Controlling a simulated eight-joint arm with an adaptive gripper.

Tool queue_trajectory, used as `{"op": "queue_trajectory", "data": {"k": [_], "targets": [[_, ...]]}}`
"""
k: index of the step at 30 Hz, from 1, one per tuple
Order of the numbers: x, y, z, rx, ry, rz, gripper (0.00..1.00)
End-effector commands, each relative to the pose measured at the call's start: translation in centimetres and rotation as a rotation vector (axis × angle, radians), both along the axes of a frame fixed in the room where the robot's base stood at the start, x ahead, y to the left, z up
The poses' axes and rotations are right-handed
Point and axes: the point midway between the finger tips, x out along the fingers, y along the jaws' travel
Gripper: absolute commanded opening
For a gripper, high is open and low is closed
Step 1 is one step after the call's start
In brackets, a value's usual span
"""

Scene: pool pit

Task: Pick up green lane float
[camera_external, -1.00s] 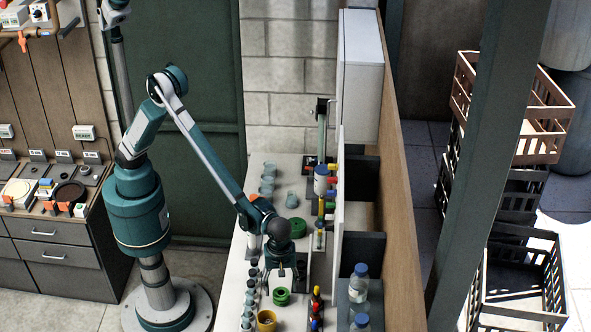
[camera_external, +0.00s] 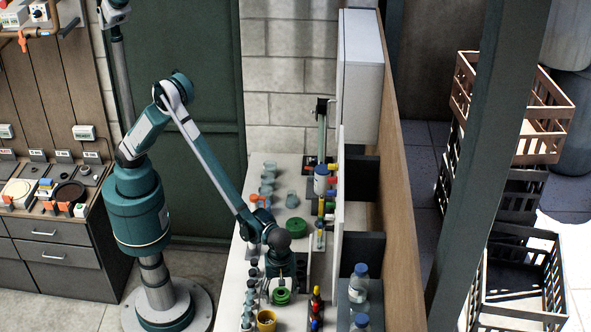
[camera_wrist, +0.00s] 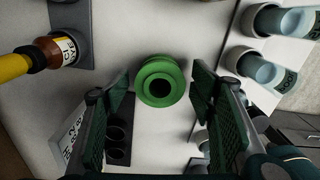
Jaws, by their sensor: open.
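The green lane float (camera_external: 281,296) is a ring-shaped piece with a dark centre hole, lying on the white bench top near its front end. In the wrist view the float (camera_wrist: 160,82) sits just past and between the fingertips, not touching either finger as far as I can see. My gripper (camera_external: 281,286) points down right over the float in the external view. In the wrist view my gripper (camera_wrist: 161,95) is open and empty, with one finger on each side.
A second, larger green ring (camera_external: 293,228) lies farther back. A yellow cup (camera_external: 266,320) stands close in front of the float. A brown bottle (camera_wrist: 50,52) and a black holder (camera_wrist: 119,135) show near my gripper.

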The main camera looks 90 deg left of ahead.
Motion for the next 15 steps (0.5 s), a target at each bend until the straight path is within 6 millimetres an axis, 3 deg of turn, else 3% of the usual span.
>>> {"op": "queue_trajectory", "data": {"k": [5,12,15], "targets": [[0.0,0.0,0.01,0.0,0.0,0.0,0.55],[0.0,0.0,0.01,0.0,0.0,0.0,0.26],[0.0,0.01,0.01,0.0,0.0,0.0,0.26]]}}
